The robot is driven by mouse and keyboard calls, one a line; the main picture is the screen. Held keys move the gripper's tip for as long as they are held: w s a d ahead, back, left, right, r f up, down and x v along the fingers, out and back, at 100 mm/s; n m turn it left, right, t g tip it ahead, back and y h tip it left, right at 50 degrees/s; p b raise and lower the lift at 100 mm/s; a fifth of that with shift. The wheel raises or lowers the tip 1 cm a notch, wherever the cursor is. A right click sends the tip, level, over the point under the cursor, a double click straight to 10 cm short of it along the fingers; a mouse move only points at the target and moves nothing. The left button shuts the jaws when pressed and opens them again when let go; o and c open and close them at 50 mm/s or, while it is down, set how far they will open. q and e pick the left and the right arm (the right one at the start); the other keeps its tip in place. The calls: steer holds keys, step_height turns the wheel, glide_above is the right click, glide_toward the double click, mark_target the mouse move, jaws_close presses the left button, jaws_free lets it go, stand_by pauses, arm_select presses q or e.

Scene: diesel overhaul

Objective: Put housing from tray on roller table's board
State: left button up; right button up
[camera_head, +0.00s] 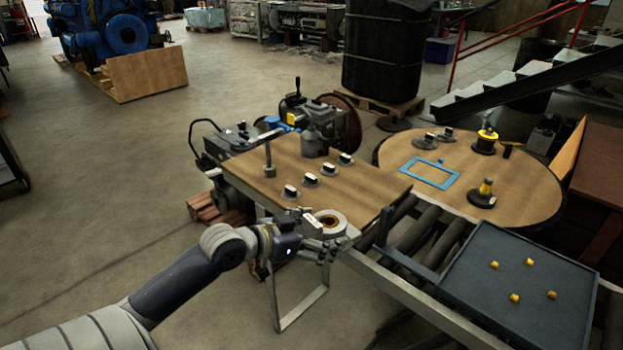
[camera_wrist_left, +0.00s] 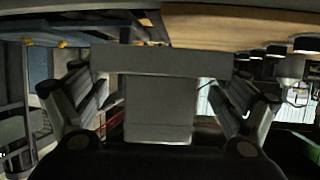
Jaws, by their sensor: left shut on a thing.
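My left gripper (camera_head: 314,240) is shut on the housing (camera_head: 339,229), a pale grey round part with a brass-coloured ring inside its opening. The housing is at the near edge of the wooden board (camera_head: 368,192); I cannot tell whether it touches the board. In the left wrist view the housing (camera_wrist_left: 158,105) shows as a grey block between the two fingers of the gripper (camera_wrist_left: 160,78). The dark grey tray (camera_head: 480,307) lies on the roller table (camera_head: 437,249) at the right, with several small brass pieces (camera_head: 516,298) in it. My right gripper is not in view.
Several dark-topped parts (camera_head: 311,181), an upright post (camera_head: 268,162) and a grey cylindrical part (camera_head: 313,145) stand on the board. The board's front right area is bare. A round table (camera_head: 530,185) with a blue frame (camera_head: 428,173) stands behind the rollers.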

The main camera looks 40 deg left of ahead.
arm_select(q)
steer(key=shift+n+y, duration=0.8)
steer(key=shift+y, duration=0.1)
steer(key=a, duration=0.1)
steer(key=w+a, duration=0.1)
steer(key=a, duration=0.2)
steer(key=shift+w+b, duration=0.3)
steer(key=shift+b, duration=0.1)
steer(key=shift+w+a+r, duration=0.1)
steer(key=shift+w+a, duration=0.15)
steer(key=shift+a, duration=0.2)
steer(key=p, duration=0.1)
glide_above(337, 210)
steer(key=shift+w+a+f, duration=0.15)
steer(key=shift+w+f, duration=0.15)
steer(key=shift+f, duration=2.2)
steer(key=o, duration=1.4)
steer(key=shift+s+f, duration=0.15)
steer(key=shift+f, duration=0.2)
steer(key=shift+o, duration=1)
steer(key=shift+s+r, duration=0.1)
steer(key=d+v, duration=0.1)
steer(key=v, duration=1.1)
steer(key=shift+a, duration=0.25)
